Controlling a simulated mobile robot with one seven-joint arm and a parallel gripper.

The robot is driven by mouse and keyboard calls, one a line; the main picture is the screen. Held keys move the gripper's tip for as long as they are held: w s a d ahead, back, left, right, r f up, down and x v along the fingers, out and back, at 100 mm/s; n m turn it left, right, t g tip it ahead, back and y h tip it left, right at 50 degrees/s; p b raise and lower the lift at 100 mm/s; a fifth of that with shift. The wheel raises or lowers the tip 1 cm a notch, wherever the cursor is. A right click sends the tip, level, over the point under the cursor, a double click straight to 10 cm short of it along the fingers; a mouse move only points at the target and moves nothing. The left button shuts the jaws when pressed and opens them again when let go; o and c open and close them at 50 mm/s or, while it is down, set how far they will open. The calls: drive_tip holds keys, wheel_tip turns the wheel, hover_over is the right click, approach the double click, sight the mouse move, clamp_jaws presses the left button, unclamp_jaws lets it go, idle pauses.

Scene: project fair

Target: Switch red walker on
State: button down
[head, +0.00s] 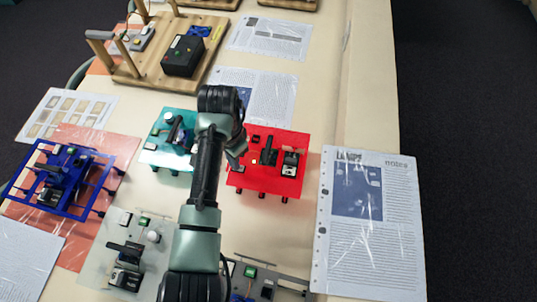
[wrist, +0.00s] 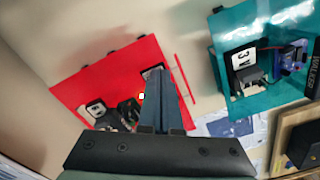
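The red walker (head: 290,183) is a flat red plate on short dark legs, right of my arm in the head view. It carries a black block, a dark part and small white-labelled parts. A small bright square shows near its left side. In the wrist view the red walker (wrist: 95,72) lies left of and beyond the fingers. My gripper (head: 238,160) is over its left edge. In the wrist view my gripper (wrist: 165,75) has its fingers together with nothing visible between them, covering part of the plate. Contact and the switch's position cannot be told.
A teal walker (head: 160,158) stands left of my gripper, and a blue one (head: 45,200) farther left. A pale walker (head: 115,258) and a grey one (head: 290,283) are nearer. A notes sheet (head: 375,250) lies right. A wooden frame (head: 150,75) stands behind.

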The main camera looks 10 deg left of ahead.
drive_tip(key=shift+d, duration=0.1)
wheel_tip(320, 180, up, 7)
drive_tip(key=p, duration=0.7)
drive_tip(key=shift+f, duration=0.1)
idle(0.4)
